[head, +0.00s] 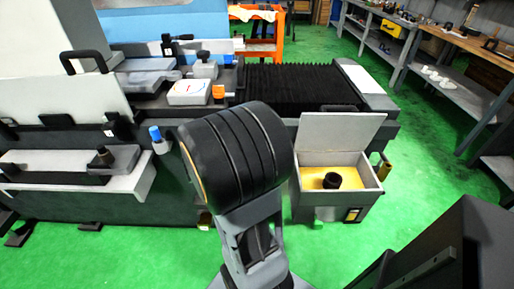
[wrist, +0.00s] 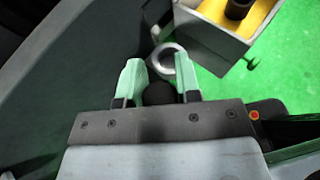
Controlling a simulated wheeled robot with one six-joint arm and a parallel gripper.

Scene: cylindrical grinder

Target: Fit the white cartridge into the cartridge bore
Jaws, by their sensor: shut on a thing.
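In the wrist view my gripper (wrist: 158,76) has its two pale green fingers closed on a dark round piece (wrist: 158,94). No white side of it shows, so I cannot tell whether it is the end of the white cartridge. Just beyond the fingertips is a light grey ring with an open centre (wrist: 161,52), partly hidden by the right finger. It may be the cartridge bore; contact with the held piece cannot be judged. In the head view my arm hides the gripper and the held piece.
An open-lidded grey box (head: 310,185) with a yellow floor and a black cylinder (head: 332,181) stands to the right of my arm; its corner shows in the wrist view (wrist: 205,30). A blue-topped post (head: 156,134) stands at the machine's front edge. Green floor is clear in front.

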